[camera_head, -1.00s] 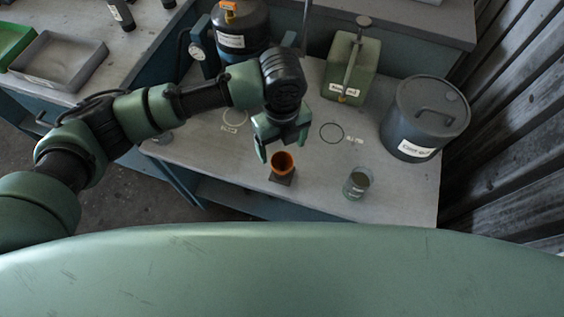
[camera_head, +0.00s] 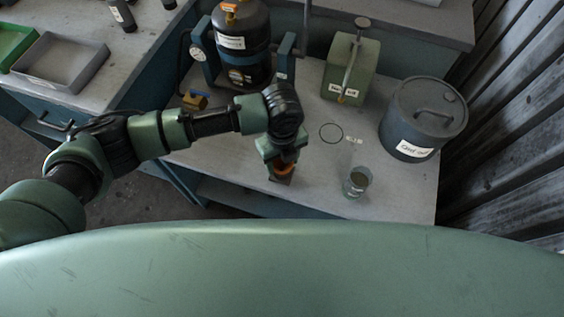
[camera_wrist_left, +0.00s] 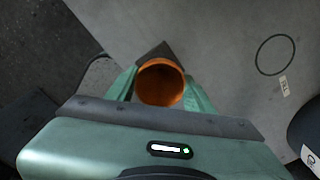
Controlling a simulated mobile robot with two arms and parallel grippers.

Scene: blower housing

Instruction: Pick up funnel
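The funnel (camera_head: 285,170) is orange and round-mouthed. It sits on a small dark square base (camera_head: 281,179) near the front edge of the workbench. My left gripper (camera_head: 283,165) is down over the funnel and hides part of it in the head view. In the left wrist view the funnel (camera_wrist_left: 160,83) shows its open mouth between the two green fingers of my left gripper (camera_wrist_left: 161,82). One finger stands on each side, spread apart; I cannot tell whether they touch the funnel. My right gripper is not in view.
A glass jar (camera_head: 356,182) stands right of the funnel. Behind are a green can (camera_head: 349,72), a grey drum (camera_head: 423,118) and a dark tank (camera_head: 242,45) in a blue frame.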

